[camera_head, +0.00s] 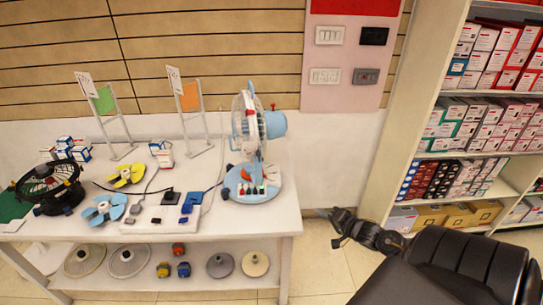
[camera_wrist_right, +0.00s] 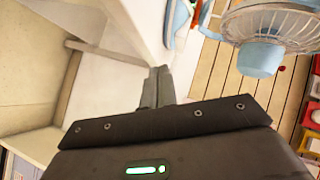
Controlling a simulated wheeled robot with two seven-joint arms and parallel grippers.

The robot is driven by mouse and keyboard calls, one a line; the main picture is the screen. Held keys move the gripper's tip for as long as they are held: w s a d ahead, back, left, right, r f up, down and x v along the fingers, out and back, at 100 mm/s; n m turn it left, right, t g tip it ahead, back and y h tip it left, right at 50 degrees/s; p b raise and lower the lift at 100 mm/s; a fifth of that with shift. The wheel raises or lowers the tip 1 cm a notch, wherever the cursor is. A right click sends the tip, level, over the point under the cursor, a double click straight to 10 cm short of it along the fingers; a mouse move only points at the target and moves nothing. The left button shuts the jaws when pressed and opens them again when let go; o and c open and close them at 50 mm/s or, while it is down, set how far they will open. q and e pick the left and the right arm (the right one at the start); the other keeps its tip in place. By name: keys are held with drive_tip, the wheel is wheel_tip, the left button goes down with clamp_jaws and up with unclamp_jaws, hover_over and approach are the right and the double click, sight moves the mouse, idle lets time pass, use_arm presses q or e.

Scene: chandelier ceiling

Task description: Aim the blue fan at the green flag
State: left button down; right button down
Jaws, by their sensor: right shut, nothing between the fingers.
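The blue fan (camera_head: 273,124) stands upright at the table's right end on a round blue base. Its white cage is seen nearly edge-on, facing left, with the blue motor housing on the right. The green flag (camera_head: 104,99) hangs on a white stand at the back left; an orange flag (camera_head: 188,96) stands between it and the fan. My right gripper (camera_head: 342,228) is off the table's right edge, low and apart from the fan. In the right wrist view its fingers (camera_wrist_right: 156,87) are shut and empty, with the fan (camera_wrist_right: 262,58) at upper right. My left gripper is not in view.
A black fan (camera_head: 50,187) stands at the table's left. Blue and yellow propeller pieces, small blocks and cables lie on the white tabletop (camera_head: 240,226). The lower shelf holds round discs. Shelves of boxes (camera_head: 455,140) stand right; the floor between shelves and table is partly free.

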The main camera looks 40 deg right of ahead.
drive_tip(key=w+a+r+t+y+p, duration=0.1)
drive_tip(key=w+a+r+y, duration=0.15)
drive_tip(key=r, duration=0.85)
drive_tip(key=w+a+r+t+y+p, duration=0.1)
drive_tip(key=a+r+y, duration=0.2)
drive_tip(key=r, duration=0.9)
drive_tip(key=a+p+x, duration=0.2)
drive_tip(key=p+x, duration=0.1)
drive_tip(key=x, duration=1)
drive_tip(key=shift+s+m+p, duration=0.3)
drive_tip(key=shift+s+m, duration=0.1)
drive_tip(key=shift+w+a+f+m+t+h, duration=0.1)
drive_tip(key=shift+a+m+t+h, duration=0.1)
drive_tip(key=shift+m+t+h, duration=0.15)
